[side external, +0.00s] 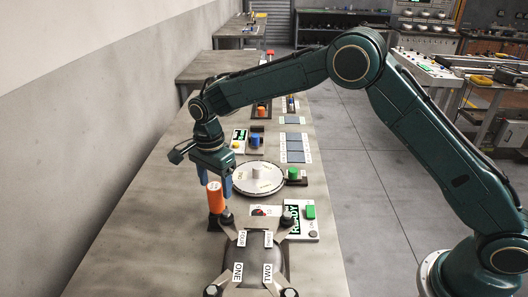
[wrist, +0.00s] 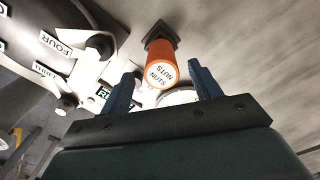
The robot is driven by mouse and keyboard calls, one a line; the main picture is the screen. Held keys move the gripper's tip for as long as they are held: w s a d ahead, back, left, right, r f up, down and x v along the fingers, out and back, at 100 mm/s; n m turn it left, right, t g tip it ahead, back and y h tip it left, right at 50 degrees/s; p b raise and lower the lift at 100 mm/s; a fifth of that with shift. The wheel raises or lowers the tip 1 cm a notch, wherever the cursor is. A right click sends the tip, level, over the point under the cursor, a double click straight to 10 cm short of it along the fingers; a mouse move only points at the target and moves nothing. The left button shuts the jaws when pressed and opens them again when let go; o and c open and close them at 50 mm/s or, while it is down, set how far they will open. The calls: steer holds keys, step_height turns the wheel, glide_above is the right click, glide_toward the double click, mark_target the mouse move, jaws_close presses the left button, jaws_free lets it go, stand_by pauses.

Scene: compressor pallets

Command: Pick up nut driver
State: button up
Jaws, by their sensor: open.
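The nut driver appears to be the orange cylinder standing upright in a dark holder on the bench in the side view (side external: 215,195). In the wrist view, the orange cylinder (wrist: 160,64) carries a white end label reading NUTS and lies beyond and between my fingertips. My gripper (side external: 214,182) points down just above or beside the orange cylinder's top. In the wrist view my gripper (wrist: 160,82) has its two blue fingers spread apart with nothing held between them. Whether the fingers overlap the cylinder's height cannot be told.
A grey compressor (side external: 254,256) with labelled legs stands close in front of the cylinder. A round white turntable (side external: 259,178) and a panel marked READY (side external: 293,230) are to the right. A grey wall (side external: 70,110) runs along the left. Bare bench (side external: 140,225) lies left of the cylinder.

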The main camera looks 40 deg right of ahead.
mark_target(216, 197)
steer(key=shift+f, duration=0.25)
steer(key=shift+f, duration=0.1)
steer(key=shift+w+a+f, duration=0.1)
steer(key=shift+f, duration=2.4)
steer(key=shift+r, duration=0.1)
steer(key=c, duration=1.3)
steer(key=shift+o, duration=0.2)
steer(key=shift+r, duration=0.15)
